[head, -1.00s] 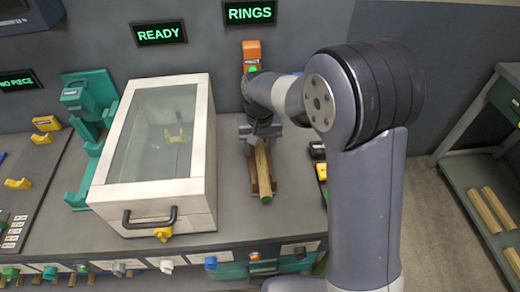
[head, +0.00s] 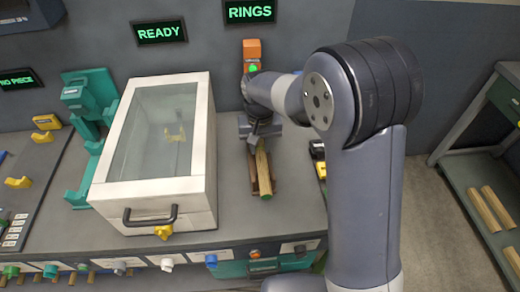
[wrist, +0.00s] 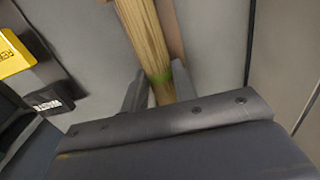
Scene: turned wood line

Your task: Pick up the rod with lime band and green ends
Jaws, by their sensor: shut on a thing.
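The wooden rod (head: 264,176) lies lengthwise over a brown wooden holder (head: 254,181) on the bench, right of the glass-lidded box. Its near end is green. In the wrist view the rod (wrist: 146,35) shows a lime band (wrist: 162,77) close to my fingers. My gripper (wrist: 156,92) has one finger on each side of the rod at the band and is shut on it. In the head view my gripper (head: 258,135) is over the far part of the rod, and the rod's far end is hidden.
The white box (head: 199,190) with a glass lid and black handle stands close on the left. A yellow and black device (head: 320,168) is close on the right. Several rods (head: 489,207) lie on a shelf at the far right. Wall signs read READY and RINGS.

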